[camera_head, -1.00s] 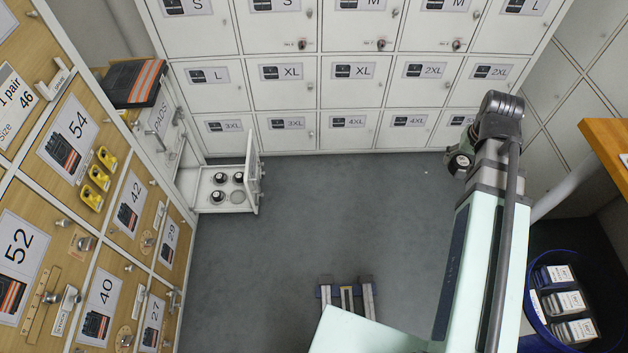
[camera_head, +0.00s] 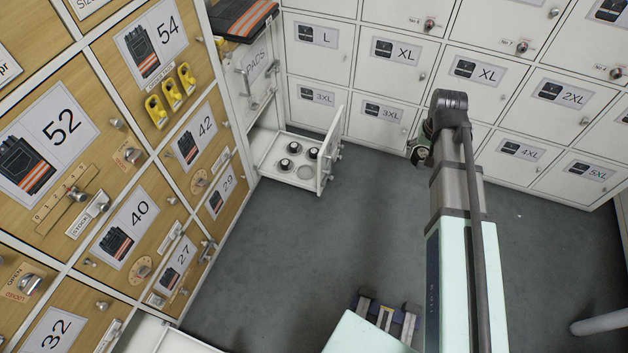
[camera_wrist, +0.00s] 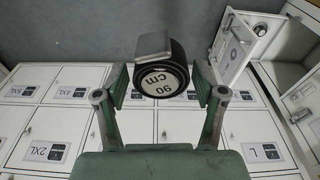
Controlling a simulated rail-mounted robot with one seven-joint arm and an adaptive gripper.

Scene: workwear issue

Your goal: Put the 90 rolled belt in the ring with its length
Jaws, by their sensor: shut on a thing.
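The rolled belt (camera_wrist: 162,80) is black with a grey buckle end and a round white label reading "90 cm", upside down in the wrist view. My gripper (camera_wrist: 158,90) is shut on it, one green finger on each side. In the head view my gripper (camera_head: 421,150) is right of the open drawer, apart from it. The white drawer (camera_head: 262,150) holds several round places; three hold dark rolls with white tops (camera_head: 284,164). The front-right ring (camera_head: 305,171) looks empty. Length marks at the rings are too small to read.
The drawer's upright front panel (camera_head: 331,150) stands between the rings and my gripper. Wooden lockers (camera_head: 130,225) line the left, white lockers (camera_head: 490,75) the back. Another low white surface (camera_head: 165,338) juts out at the lower left. The grey floor (camera_head: 300,240) is clear between.

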